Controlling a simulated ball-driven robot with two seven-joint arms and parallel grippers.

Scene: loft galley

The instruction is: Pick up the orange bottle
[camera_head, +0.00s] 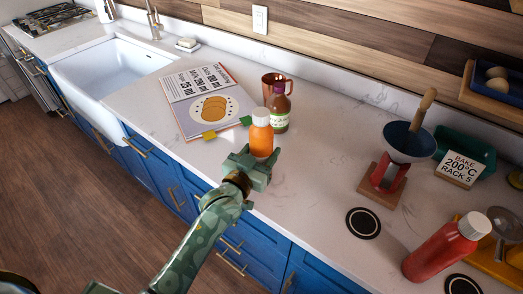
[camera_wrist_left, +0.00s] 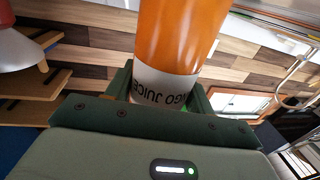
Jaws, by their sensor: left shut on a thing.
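The orange bottle (camera_head: 261,138) has a white cap and stands upright near the counter's front edge in the head view. My left gripper (camera_head: 262,164) is shut on it, low on its body. My right gripper is not in view.
A dark bottle (camera_head: 279,108) and a copper mug (camera_head: 271,82) stand close behind the orange bottle. An open recipe book (camera_head: 192,84) lies to the left.

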